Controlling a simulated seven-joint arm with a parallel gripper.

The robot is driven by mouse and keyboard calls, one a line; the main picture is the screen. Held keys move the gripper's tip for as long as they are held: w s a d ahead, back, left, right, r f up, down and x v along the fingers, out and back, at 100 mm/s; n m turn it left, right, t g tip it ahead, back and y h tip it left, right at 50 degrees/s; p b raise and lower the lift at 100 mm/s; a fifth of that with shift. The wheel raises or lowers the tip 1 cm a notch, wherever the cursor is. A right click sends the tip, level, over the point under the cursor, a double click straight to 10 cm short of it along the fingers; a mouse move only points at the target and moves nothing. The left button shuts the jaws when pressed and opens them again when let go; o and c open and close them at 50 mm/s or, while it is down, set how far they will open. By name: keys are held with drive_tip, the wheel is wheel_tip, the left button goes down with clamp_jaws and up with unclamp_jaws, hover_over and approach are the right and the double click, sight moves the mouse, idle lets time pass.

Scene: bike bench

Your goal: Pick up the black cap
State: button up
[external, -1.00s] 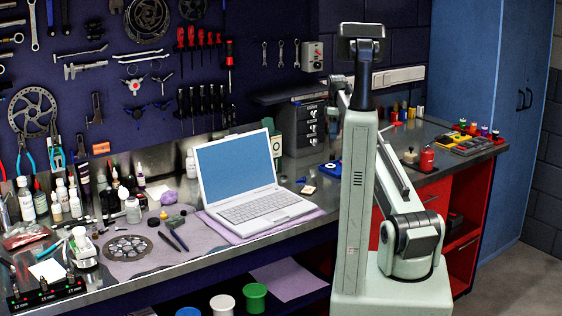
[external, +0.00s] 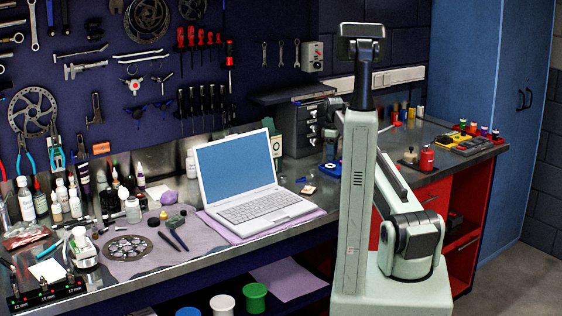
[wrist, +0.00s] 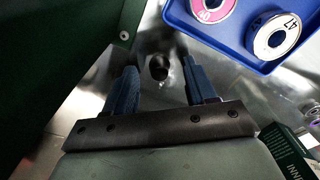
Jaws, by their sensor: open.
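The black cap (wrist: 158,67) shows in the wrist view as a small dark round thing on the metal bench top. It lies between the fingers of my gripper (wrist: 160,72), near the level of their tips in the picture. The two blue fingers are apart, with bare bench visible on both sides of the cap. Neither finger appears to touch it, and the remaining height is hard to tell. In the external view my gripper is small and partly hidden by my arm, beside the grey drawer unit (external: 296,128). I cannot make out the cap there.
A blue tray (wrist: 240,52) with labelled spools is close on the right in the wrist view. A dark green wall-like surface (wrist: 50,70) stands close on the left. A dark box (wrist: 292,152) is at lower right. The laptop (external: 240,175) stands farther left on the bench.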

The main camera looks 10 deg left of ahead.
drive_tip(key=shift+f, duration=0.1)
clamp_jaws()
idle(0.5)
